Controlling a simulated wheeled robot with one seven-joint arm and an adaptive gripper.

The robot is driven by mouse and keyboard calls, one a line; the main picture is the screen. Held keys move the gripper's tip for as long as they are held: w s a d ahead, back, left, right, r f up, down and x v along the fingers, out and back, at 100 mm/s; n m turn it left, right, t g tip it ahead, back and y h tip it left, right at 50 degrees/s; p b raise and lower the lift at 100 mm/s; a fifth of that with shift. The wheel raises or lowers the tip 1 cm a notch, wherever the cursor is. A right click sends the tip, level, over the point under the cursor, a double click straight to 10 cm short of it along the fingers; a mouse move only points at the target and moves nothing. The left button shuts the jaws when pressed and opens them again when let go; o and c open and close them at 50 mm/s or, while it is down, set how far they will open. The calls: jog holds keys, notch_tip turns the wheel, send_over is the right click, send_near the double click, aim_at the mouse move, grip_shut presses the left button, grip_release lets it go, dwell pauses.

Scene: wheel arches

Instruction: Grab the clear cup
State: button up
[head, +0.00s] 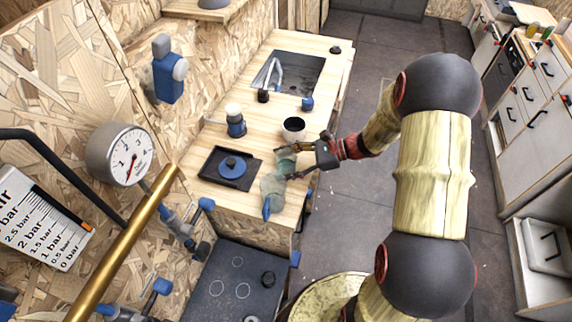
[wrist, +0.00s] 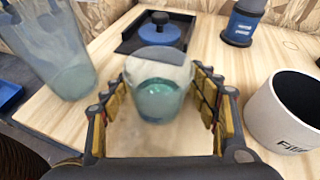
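The clear cup (wrist: 158,95), a short see-through vessel with a teal tint, stands upright on the wooden counter. In the wrist view it is between the two fingers of my gripper (wrist: 163,88), with a gap showing on each side. My gripper is open around it. In the head view my gripper (head: 286,162) reaches in from the right over the counter, and the cup (head: 284,163) is partly hidden by the fingers. A taller clear vessel (head: 272,190) stands beside it; it also shows at the left in the wrist view (wrist: 58,50).
A white cup with a dark inside (head: 294,128) stands close by, right of my gripper in the wrist view (wrist: 290,110). A black tray with a blue round lid (head: 231,166) lies behind. A blue-based jar (head: 236,122) and a sink (head: 290,72) are farther back.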

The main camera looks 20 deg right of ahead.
jog(key=c, duration=1)
jog(key=shift+r, duration=0.15)
